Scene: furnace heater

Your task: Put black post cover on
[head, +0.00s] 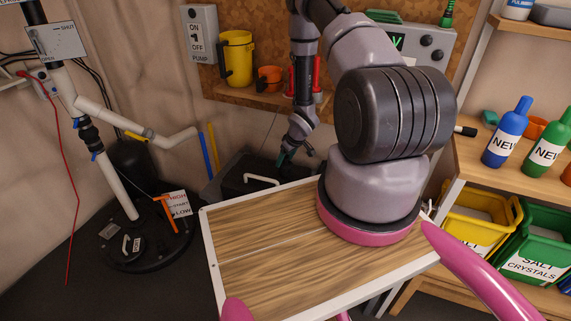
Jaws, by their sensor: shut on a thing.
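My gripper (290,158) is in the middle of the head view, pointing down beside a black box (232,180) with a white handle (262,179). It is shut on a small dark thing, with a dark green patch at the fingertips. The thing is too small to make out, so I cannot tell for sure that it is the black post cover. I cannot tell whether it touches the box. No post shows clearly, and the box's right part is hidden by my arm and the wooden tray.
A wooden tray (255,225) with a white rim is in front of the box. White pipes (115,185) rise from a black round lid (120,268) at left. A shelf with a yellow jug (236,60) is behind. Shelves with bottles (505,135) and bins (480,222) stand at right.

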